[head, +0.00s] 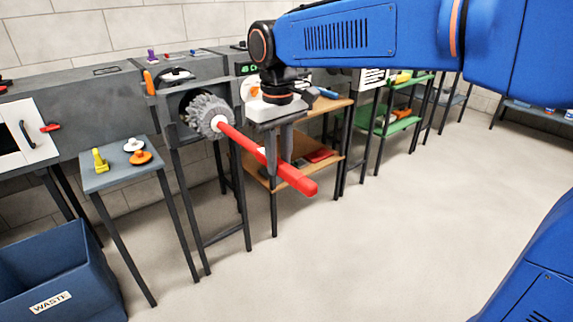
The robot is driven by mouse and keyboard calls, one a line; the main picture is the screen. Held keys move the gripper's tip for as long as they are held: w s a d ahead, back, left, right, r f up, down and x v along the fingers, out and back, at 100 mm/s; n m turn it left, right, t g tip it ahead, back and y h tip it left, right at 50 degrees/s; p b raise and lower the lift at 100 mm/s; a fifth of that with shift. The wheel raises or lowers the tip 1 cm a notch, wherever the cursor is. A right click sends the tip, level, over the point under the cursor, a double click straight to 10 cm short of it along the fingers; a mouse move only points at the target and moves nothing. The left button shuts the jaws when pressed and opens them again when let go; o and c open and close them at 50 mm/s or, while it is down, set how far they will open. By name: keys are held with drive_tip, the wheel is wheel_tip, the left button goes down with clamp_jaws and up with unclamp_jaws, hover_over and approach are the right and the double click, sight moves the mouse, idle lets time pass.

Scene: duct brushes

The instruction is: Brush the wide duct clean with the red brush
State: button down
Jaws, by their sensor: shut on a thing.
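The red brush (297,179) has a long red handle and a round grey bristle head. My gripper (279,168) is shut on its handle, with fingers pointing down on either side of it. The handle slopes from the lower right up to the bristle head on the left. The bristle head is at the dark opening of a grey duct (165,112), which I take for the wide duct. I cannot tell how far inside the head is. The bristles hide much of the opening.
A small grey table (95,180) left of the duct holds a yellow piece (99,162) and white and orange knobbed discs. A blue waste bin (55,265) stands at lower left. Wooden shelves (325,170) stand behind my gripper. The floor at right is clear.

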sight(252, 143)
drive_tip(key=shift+w+a, duration=1.05)
drive_tip(key=shift+w, duration=0.5)
drive_tip(key=shift+w+a, duration=1.05)
drive_tip(key=shift+w, duration=0.5)
drive_tip(key=shift+w+a, duration=1.05)
drive_tip(key=shift+w, duration=0.6)
drive_tip(key=shift+w+a, duration=1.6)
drive_tip(key=shift+w, duration=0.75)
drive_tip(key=shift+w+a, duration=1.6)
drive_tip(key=shift+w, duration=0.7)
drive_tip(key=shift+w+a, duration=1.6)
drive_tip(key=shift+w, duration=0.75)
drive_tip(key=shift+s+d+r, duration=0.1)
drive_tip(key=shift+s+d, duration=1.45)
drive_tip(key=shift+s, duration=0.75)
drive_tip(key=shift+s+d+f, duration=0.1)
drive_tip(key=shift+s+d, duration=1.5)
drive_tip(key=shift+s, duration=0.75)
drive_tip(key=shift+s+d+r, duration=0.1)
drive_tip(key=shift+s+d, duration=1.45)
drive_tip(key=shift+s, duration=0.75)
